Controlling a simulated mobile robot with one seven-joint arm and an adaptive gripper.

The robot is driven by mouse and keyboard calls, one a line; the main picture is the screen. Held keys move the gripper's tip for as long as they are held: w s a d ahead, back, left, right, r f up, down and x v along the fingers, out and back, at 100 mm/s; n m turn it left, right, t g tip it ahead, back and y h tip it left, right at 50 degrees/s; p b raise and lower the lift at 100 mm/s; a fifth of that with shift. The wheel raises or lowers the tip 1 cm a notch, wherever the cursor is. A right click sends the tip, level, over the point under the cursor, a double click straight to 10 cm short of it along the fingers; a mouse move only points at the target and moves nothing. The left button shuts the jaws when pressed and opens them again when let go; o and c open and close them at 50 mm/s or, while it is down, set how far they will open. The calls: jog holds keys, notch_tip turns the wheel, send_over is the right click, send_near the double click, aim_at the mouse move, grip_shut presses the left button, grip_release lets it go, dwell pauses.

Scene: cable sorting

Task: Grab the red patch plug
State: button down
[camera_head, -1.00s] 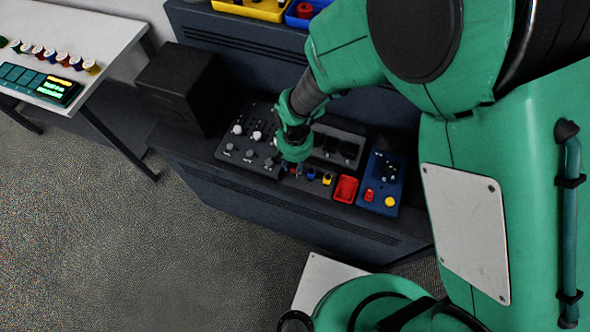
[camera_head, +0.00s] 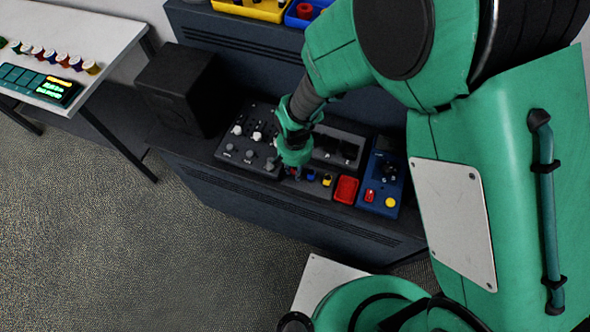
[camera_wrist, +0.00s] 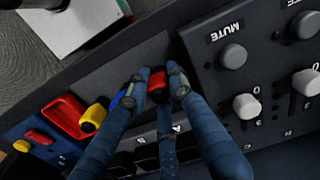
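The red patch plug (camera_wrist: 158,86) stands on the dark panel in the wrist view. A thin gap seems to show between the fingers and the plug, so the fingers look open. In the head view my gripper (camera_head: 294,170) is low over the panel and largely hides the red plug. A blue plug (camera_head: 310,175) and a yellow plug (camera_head: 326,180) stand to its right. In the wrist view, the yellow plug (camera_wrist: 94,116) is left of the fingers and the blue plug (camera_wrist: 118,101) is partly covered.
A red tray (camera_head: 346,189) and a blue control box (camera_head: 382,182) lie to the right. Mixer knobs and sliders (camera_head: 249,140) are close on the left. A black box (camera_head: 180,90) stands further left. Yellow (camera_head: 262,12) and blue (camera_head: 290,19) bins sit on the upper shelf.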

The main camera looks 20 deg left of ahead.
jog(key=shift+r, duration=0.1)
notch_tip(320, 180, up, 10)
jog(key=shift+f+p, duration=0.1)
jog(key=shift+p, duration=0.7)
